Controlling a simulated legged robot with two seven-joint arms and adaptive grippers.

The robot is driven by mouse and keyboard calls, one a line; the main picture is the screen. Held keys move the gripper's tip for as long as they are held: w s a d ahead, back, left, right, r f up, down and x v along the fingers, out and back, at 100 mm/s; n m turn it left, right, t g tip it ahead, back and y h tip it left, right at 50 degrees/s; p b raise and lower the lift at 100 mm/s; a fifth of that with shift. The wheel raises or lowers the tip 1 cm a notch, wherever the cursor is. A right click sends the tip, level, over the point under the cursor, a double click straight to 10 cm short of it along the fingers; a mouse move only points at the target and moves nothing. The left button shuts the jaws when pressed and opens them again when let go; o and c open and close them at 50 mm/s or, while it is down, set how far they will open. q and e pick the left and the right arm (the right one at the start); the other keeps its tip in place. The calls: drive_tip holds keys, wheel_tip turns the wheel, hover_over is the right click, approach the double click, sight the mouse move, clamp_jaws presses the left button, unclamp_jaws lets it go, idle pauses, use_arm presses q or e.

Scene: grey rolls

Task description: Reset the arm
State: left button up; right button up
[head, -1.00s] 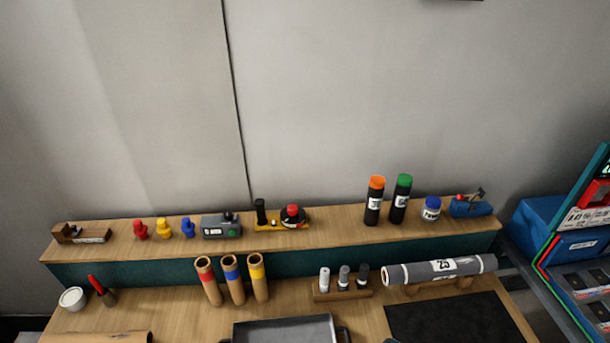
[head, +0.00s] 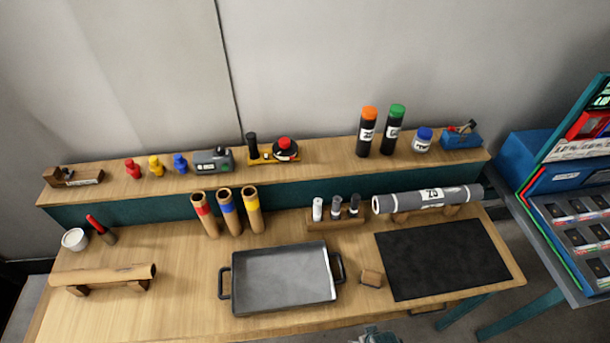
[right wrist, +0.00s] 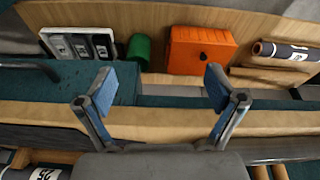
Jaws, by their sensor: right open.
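My right gripper (right wrist: 158,84) shows in the right wrist view with its two blue-padded fingers spread wide and nothing between them. It is over a wooden edge. My left gripper is not in view. In the head view, a grey roll (head: 412,203) marked 23 lies on a wooden cradle at the right of the table. A brown roll (head: 125,274) lies on another cradle at the left. A dark grey tray (head: 280,302) with two handles sits at the middle front. A black mat (head: 442,262) lies to its right.
A raised shelf (head: 300,174) along the wall holds bottles and small items. Three tubes (head: 228,210) stand before it. A blue case (head: 560,170) is at the far right. The right wrist view shows an orange box (right wrist: 190,50) and a green cylinder (right wrist: 138,50) beyond the fingers.

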drive_tip(key=s+f+g, duration=0.1)
drive_tip(key=s+f, duration=0.3)
drive_tip(key=f, duration=0.7)
drive_tip(key=s+f, duration=0.3)
drive_tip(key=f, duration=0.8)
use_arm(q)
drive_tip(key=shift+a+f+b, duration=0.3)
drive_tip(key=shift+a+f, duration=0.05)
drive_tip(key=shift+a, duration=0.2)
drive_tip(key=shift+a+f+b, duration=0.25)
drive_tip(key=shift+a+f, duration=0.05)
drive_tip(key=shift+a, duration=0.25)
use_arm(e)
drive_tip(key=s+d+f+g, duration=0.1)
drive_tip(key=s+d+f, duration=0.1)
drive_tip(key=s+f, duration=0.8)
drive_tip(key=s, duration=0.4)
drive_tip(key=shift+d+f, duration=0.2)
drive_tip(key=shift+f, duration=0.2)
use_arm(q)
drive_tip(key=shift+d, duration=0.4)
use_arm(e)
drive_tip(key=shift+d, duration=0.2)
